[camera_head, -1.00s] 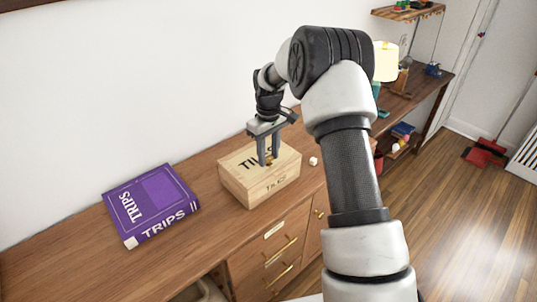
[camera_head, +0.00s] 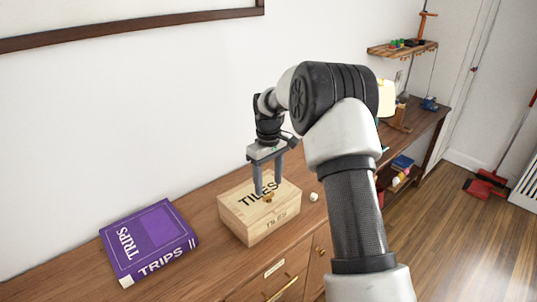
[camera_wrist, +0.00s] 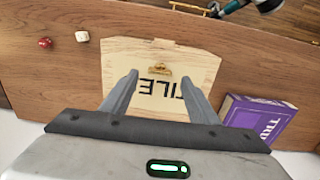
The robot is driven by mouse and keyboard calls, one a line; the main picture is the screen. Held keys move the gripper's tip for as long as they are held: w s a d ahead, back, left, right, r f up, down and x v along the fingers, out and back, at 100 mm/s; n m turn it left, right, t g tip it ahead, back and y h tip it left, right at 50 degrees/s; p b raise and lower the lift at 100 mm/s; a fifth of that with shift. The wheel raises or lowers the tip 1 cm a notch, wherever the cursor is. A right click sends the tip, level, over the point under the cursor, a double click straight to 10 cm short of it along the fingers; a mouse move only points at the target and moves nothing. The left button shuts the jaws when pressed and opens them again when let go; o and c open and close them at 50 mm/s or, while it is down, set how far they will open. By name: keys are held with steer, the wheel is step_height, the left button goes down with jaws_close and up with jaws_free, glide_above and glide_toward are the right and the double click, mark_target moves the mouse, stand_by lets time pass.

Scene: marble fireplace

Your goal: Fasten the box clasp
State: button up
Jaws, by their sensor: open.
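A light wooden box (camera_head: 240,222) marked TILES stands on the wooden desk, its lid down. It also shows in the wrist view (camera_wrist: 118,62). In the wrist view my gripper (camera_wrist: 162,85) straddles the lettering just behind the clasp. Whether the fingertips touch the lid is unclear.
A purple book (camera_head: 148,242) lies left of the box. A small white die (camera_head: 314,197) lies to the right; a red ball (camera_wrist: 45,43) shows beside it in the wrist view. Drawers with brass handles are below the desk edge.

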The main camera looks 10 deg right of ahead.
mark_target(269, 194)
step_height(269, 194, up, 14)
steer(key=shift+f, duration=0.25)
steer(key=shift+s, duration=0.1)
